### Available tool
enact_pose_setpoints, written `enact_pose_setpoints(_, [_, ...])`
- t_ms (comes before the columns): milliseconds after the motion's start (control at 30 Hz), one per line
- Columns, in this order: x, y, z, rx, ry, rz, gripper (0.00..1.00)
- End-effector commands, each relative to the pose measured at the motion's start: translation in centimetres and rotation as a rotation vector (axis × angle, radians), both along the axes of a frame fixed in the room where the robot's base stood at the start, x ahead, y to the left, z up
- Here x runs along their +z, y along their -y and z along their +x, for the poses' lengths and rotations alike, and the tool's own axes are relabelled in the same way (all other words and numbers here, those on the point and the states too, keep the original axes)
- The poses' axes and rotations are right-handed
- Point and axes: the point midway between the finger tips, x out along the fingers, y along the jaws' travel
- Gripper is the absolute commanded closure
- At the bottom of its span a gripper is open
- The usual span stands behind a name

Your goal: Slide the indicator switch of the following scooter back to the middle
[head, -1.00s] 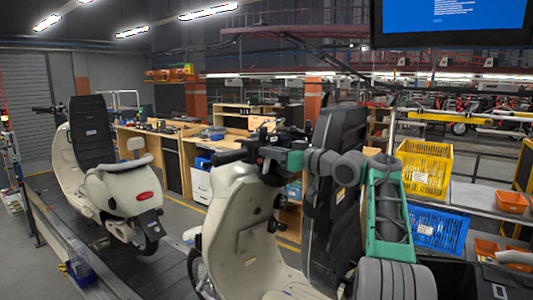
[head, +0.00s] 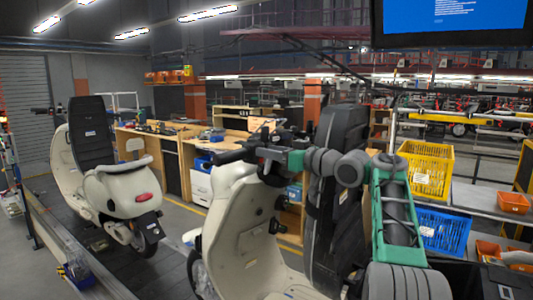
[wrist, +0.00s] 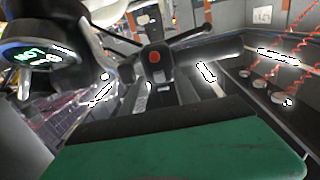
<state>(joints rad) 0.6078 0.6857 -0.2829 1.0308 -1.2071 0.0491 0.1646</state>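The nearer scooter (head: 236,228), cream with a dark seat, stands in the middle of the head view. Its handlebar (head: 234,154) is at the top, close to my gripper (head: 268,158). In the wrist view the green gripper body (wrist: 185,150) fills the bottom. Dark finger shapes (wrist: 172,95) reach toward a black switch housing (wrist: 155,68) with a red button (wrist: 154,57). I cannot tell whether they touch it or how far apart they are. The indicator switch itself is not clearly made out. A round display (wrist: 40,52) with green lettering is at the left.
Another cream scooter (head: 112,180) stands further left on the dark conveyor. A yellow crate (head: 425,172) and a blue crate (head: 442,231) stand at the right, near orange bins (head: 513,202). A workbench (head: 165,150) is behind. A black bar (wrist: 205,38) crosses the wrist view's upper right.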

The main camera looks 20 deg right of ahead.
Motion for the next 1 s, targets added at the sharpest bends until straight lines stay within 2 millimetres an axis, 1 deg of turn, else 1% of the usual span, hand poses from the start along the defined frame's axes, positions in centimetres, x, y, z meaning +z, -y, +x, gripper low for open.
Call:
enact_pose_setpoints(167, [0.0, 0.1, 0.0, -0.001, 0.000, 0.000, 0.64])
enact_pose_setpoints(267, [-0.1, 0.5, -0.7, -0.002, 0.002, -0.001, 0.64])
enact_pose_setpoints(500, [-0.4, 3.3, -4.7, -0.004, 0.001, -0.002, 0.64])
enact_pose_setpoints(633, [-0.2, 4.3, -6.2, -0.003, 0.000, -0.001, 0.64])
enact_pose_setpoints(733, [-0.1, 4.5, -6.6, -0.001, 0.000, 0.000, 0.64])
enact_pose_setpoints(1000, [0.0, 4.4, -6.6, 0.000, 0.000, 0.000, 0.64])
